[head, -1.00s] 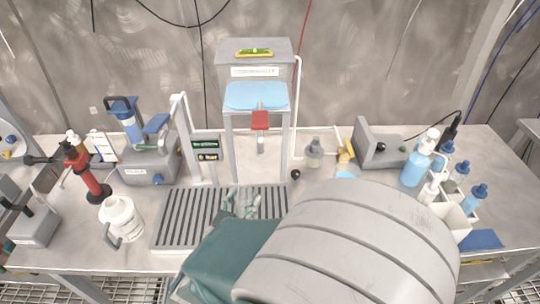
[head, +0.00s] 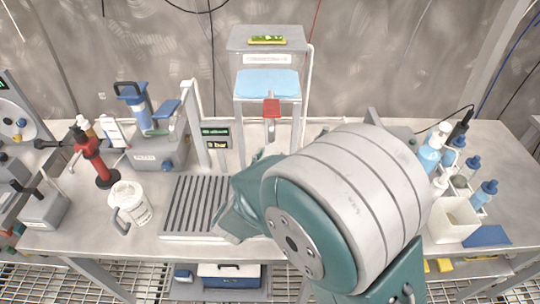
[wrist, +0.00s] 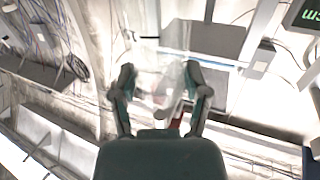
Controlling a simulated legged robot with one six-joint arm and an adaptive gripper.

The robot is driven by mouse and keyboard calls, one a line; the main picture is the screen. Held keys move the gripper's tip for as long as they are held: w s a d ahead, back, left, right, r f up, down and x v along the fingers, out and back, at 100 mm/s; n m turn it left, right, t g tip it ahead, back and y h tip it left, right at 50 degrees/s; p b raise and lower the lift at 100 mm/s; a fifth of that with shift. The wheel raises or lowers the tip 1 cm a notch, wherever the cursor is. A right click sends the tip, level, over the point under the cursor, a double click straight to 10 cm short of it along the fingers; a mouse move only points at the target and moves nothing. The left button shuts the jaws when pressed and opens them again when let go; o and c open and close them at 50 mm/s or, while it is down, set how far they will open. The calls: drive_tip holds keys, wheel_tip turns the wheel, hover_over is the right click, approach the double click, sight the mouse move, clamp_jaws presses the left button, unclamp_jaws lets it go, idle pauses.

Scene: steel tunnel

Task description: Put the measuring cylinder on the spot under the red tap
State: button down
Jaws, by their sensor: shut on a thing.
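The red tap (head: 271,108) hangs under the blue-topped dispenser stand (head: 267,83) at the back of the bench. Below it and to the left lies the slatted drip tray (head: 190,208). In the wrist view my gripper (wrist: 160,88) is shut on a clear, faint thing, which looks like the measuring cylinder (wrist: 158,76); its outline is blurred. A small red part, perhaps the tap, shows behind the right finger. In the head view my arm hides the cylinder, most of my gripper and the spot under the tap.
A white jug (head: 130,204) stands left of the tray. A red-handled press (head: 95,160) and a grey-blue device (head: 157,145) are behind it. Bottles (head: 430,150) and a white box (head: 454,222) stand on the right. A display post (head: 201,135) rises left of the tap.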

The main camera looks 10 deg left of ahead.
drive_tip(key=shift+c, duration=0.4)
unclamp_jaws()
drive_tip(key=shift+d, duration=0.1)
drive_tip(key=s+a, duration=0.2)
drive_tip(key=s, duration=1)
drive_tip(key=w+d+r+g+y, duration=0.25)
drive_tip(key=w+r+y, duration=0.2)
drive_tip(key=w, duration=0.25)
drive_tip(key=d+r+n+g+y, duration=0.2)
drive_tip(key=d+r+g+y, duration=0.15)
drive_tip(key=d, duration=0.25)
drive_tip(key=s+d+g+h, duration=0.2)
drive_tip(key=s+d+g, duration=0.1)
drive_tip(key=s+d, duration=0.4)
drive_tip(key=s+d+g+h, duration=0.3)
drive_tip(key=s+d, duration=0.5)
drive_tip(key=d, duration=0.6)
drive_tip(key=shift+r, duration=0.2)
